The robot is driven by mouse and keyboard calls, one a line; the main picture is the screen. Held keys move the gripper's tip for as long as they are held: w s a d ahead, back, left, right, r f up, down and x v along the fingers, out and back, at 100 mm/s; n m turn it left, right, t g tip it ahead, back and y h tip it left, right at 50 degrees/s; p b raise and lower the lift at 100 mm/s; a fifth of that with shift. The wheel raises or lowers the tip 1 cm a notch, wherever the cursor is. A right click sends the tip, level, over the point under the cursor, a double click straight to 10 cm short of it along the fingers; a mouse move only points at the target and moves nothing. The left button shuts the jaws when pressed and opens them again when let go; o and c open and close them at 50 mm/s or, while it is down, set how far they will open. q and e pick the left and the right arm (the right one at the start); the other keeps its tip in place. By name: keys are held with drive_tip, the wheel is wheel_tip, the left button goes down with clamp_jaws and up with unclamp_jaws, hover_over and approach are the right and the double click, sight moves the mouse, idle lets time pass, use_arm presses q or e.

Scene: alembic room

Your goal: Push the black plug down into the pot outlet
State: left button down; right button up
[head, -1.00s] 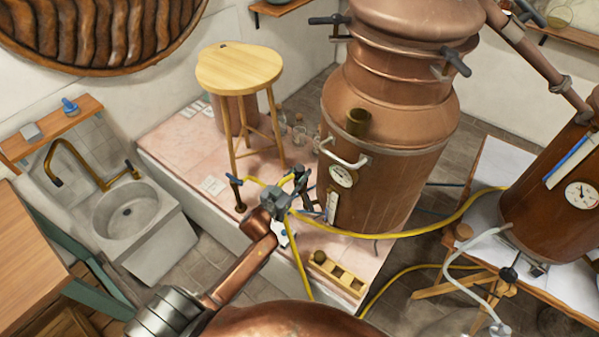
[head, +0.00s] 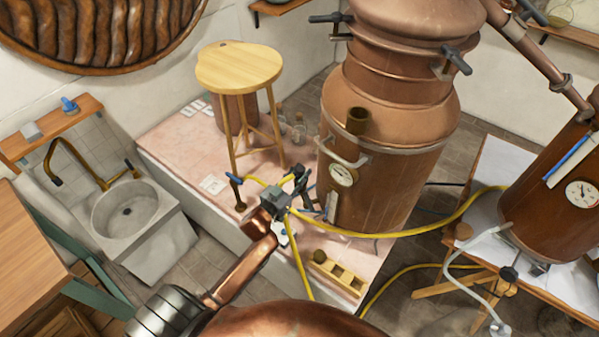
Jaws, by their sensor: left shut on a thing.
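The copper pot (head: 372,190) stands right of centre on the pink tiled platform. A short, open brass tube (head: 358,121) sticks up from its shoulder and looks like the outlet. My left gripper (head: 303,187) is in front of the pot's left side, lower than this tube and to its left in the picture. It is shut on a small dark thing, apparently the black plug. The plug is hard to tell from the dark fingers and mostly hidden. My right gripper is not in view.
A yellow hose (head: 400,234) runs behind my left gripper and along the pot's front. A wooden stool (head: 240,68) stands behind on the platform. A wooden rack (head: 343,279) with a dark round piece lies at the platform's front edge. A sink (head: 130,212) is at left.

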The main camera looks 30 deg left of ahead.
use_arm(q)
drive_tip(key=shift+f, duration=1.15)
idle(2.5)
drive_tip(key=c, duration=1.5)
unclamp_jaws()
drive_tip(key=s, duration=1.2)
drive_tip(key=shift+a, duration=0.3)
